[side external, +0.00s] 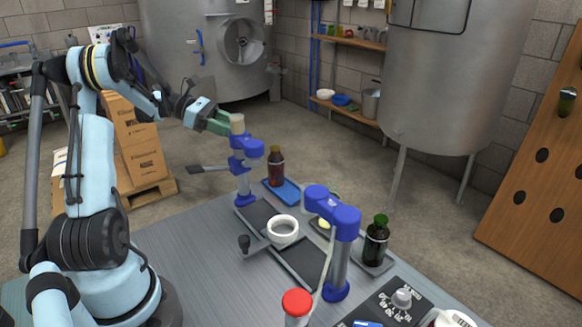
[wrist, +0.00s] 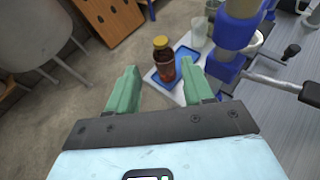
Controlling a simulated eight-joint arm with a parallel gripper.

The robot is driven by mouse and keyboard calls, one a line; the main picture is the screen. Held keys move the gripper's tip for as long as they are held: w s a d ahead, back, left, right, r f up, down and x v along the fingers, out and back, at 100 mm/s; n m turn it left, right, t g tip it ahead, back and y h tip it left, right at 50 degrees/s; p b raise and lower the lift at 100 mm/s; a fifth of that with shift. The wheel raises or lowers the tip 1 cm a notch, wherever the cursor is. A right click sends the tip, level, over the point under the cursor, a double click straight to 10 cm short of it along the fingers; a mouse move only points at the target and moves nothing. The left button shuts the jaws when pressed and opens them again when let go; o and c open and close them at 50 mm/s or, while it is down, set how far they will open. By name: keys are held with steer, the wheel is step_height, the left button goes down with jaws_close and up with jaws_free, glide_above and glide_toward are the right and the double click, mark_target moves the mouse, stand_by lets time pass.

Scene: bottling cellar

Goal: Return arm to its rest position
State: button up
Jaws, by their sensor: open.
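My gripper (side external: 222,122) is held up in the air near the top of the left blue post in the side view. In the wrist view, its two green fingers (wrist: 159,92) are spread wide with nothing held between them. Beyond and below the fingertips, a brown bottle with a yellow cap (wrist: 164,60) stands upright on a blue tray. The bottle also shows in the side view (side external: 276,166). The gripper is apart from it.
Two blue-topped posts (side external: 345,215) (side external: 243,165) rise from the grey bench. Stacked cardboard boxes (side external: 140,150) stand behind my arm. The bench's near left part is clear.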

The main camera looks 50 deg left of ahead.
stand_by(0.3)
steer(key=w+d+r+m+y, duration=0.3)
steer(key=w+d+r+m, duration=0.4)
steer(key=d+r+m, duration=0.35)
steer(key=s+d+f+m+g+y, duration=0.1)
steer(key=s+d+f+m+y, duration=0.2)
steer(key=s+d+f+m, duration=0.2)
steer(key=s+d+f+m+g+y, duration=0.1)
steer(key=s+d+f+m+y, duration=0.2)
steer(key=s+d+f+m, duration=0.2)
steer(key=shift+s+d+f+m+y, duration=0.35)
steer(key=shift+s+d+m, duration=1.2)
steer(key=shift+d+m, duration=2.2)
steer(key=shift+d+n, duration=0.45)
steer(key=shift+n, duration=0.05)
